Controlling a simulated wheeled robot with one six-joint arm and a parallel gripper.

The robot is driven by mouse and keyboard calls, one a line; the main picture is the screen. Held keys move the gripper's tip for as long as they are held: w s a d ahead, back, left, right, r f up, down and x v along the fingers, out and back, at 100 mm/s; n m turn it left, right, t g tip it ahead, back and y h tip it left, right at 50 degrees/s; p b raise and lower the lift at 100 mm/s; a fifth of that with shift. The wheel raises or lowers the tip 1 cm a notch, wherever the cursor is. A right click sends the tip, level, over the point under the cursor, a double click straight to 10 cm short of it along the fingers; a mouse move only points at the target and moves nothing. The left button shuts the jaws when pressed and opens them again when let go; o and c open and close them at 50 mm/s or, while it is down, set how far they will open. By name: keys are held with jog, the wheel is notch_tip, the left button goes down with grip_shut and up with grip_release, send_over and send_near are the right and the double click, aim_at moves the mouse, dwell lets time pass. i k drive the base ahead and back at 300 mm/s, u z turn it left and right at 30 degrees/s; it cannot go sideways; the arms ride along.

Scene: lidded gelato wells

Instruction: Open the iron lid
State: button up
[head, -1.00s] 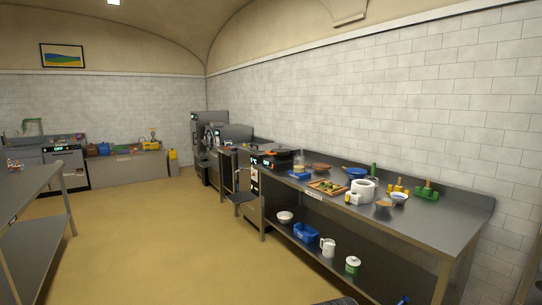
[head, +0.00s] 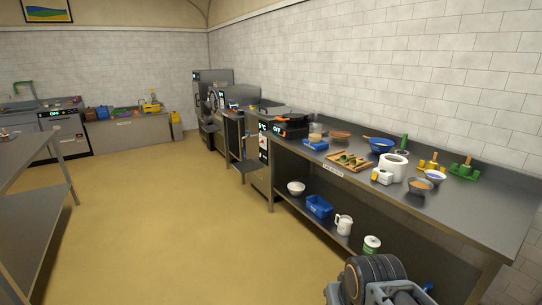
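I cannot make out an iron lid for certain in the head view. A dark flat-topped unit (head: 283,112) stands at the far end of the right-hand counter, and its small details are too distant to read. Part of my arm (head: 375,278) shows at the bottom right, in front of the counter. The fingertips of my gripper do not show.
The long steel counter (head: 470,212) along the right wall carries bowls, a white roll-shaped item (head: 393,166) and a wooden tray (head: 349,160). Its lower shelf holds a blue bin (head: 319,206). Another steel table (head: 30,150) stands left. The floor between is clear.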

aim_at(292, 118)
jog(key=z, duration=0.15)
jog(key=i, duration=2.7)
jog(key=u, duration=0.8)
jog(key=i, duration=1.5)
jog(key=u, duration=0.5)
